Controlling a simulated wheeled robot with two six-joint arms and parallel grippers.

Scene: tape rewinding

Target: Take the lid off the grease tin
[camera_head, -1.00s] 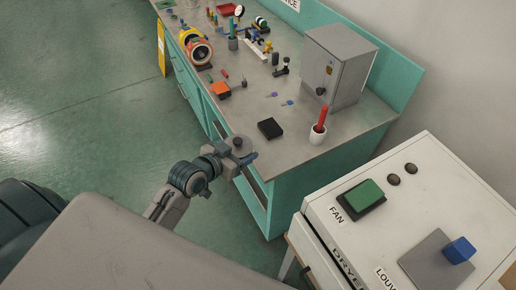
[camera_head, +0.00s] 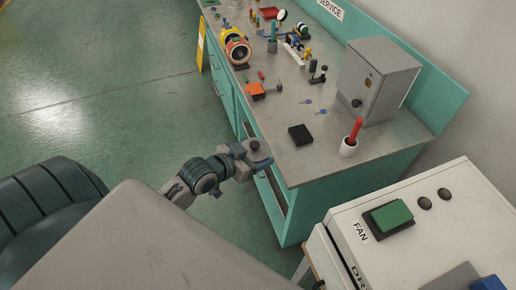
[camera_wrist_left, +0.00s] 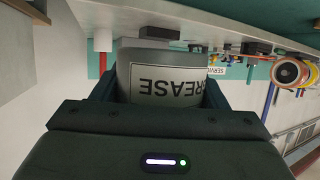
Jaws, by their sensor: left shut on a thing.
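My left gripper (camera_head: 254,158) is shut on the grease tin (camera_wrist_left: 165,80), a grey tin with a white label reading GREASE. In the left wrist view the label is upside down and the tin sits between the dark fingers. The lid seam is not clear in either view. My right gripper is not in view.
The bench (camera_head: 330,165) carries a black block (camera_head: 300,135), a white cup (camera_head: 348,147) with a red stick, a grey cabinet (camera_head: 378,80) and an orange block (camera_head: 256,91). A white dryer panel (camera_head: 440,225) stands at right. Bench top near its front corner is clear.

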